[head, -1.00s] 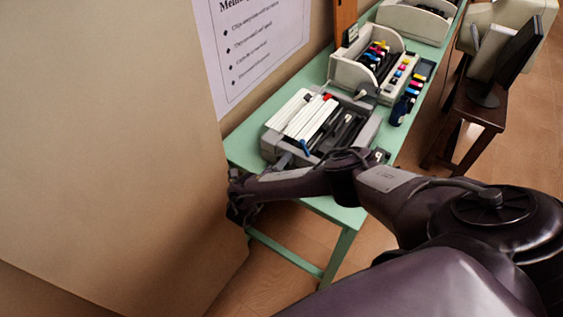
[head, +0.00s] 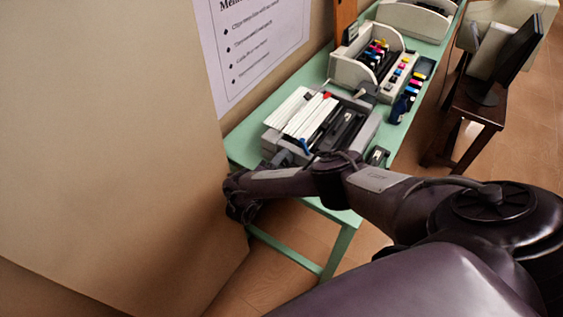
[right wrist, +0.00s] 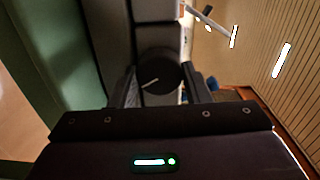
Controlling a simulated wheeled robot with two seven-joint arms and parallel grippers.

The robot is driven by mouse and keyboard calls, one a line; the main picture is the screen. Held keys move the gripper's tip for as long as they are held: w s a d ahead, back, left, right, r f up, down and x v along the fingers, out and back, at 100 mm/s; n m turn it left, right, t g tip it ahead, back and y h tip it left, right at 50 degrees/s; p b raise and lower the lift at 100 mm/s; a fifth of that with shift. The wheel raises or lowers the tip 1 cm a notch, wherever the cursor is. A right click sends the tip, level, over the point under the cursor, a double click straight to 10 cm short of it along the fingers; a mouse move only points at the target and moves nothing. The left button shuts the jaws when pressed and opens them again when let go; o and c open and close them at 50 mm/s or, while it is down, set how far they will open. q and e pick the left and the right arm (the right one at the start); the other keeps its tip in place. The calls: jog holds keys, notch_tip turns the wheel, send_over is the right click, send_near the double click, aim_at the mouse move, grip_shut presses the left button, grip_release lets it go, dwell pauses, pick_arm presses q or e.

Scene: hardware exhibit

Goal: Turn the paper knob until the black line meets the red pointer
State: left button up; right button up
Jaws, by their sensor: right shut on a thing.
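The paper knob (right wrist: 160,74) is a dark round knob in the right wrist view, with a short pale line on its face pointing to the lower left. My right gripper (right wrist: 160,90) has a finger on each side of the knob and is shut on it. In the head view, my right gripper (head: 238,198) is at the near left end of the open printer (head: 373,128), and the knob is hidden there. A small red piece (head: 327,95) shows on top of the printer; I cannot tell whether it is the pointer. No black line is discernible. My left gripper is out of view.
The printer stands on a green table (head: 240,146) beside a wall with a poster (head: 252,40). Farther back are an ink cartridge unit (head: 353,73) and several small cartridges. A dark monitor (head: 510,62) stands on a brown table at right. A beige panel (head: 110,150) fills the left.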

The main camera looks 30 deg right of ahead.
jog(key=o, duration=1)
jog(key=p+v, duration=0.2)
jog(key=v, duration=0.6)
jog(key=shift+d, duration=0.1)
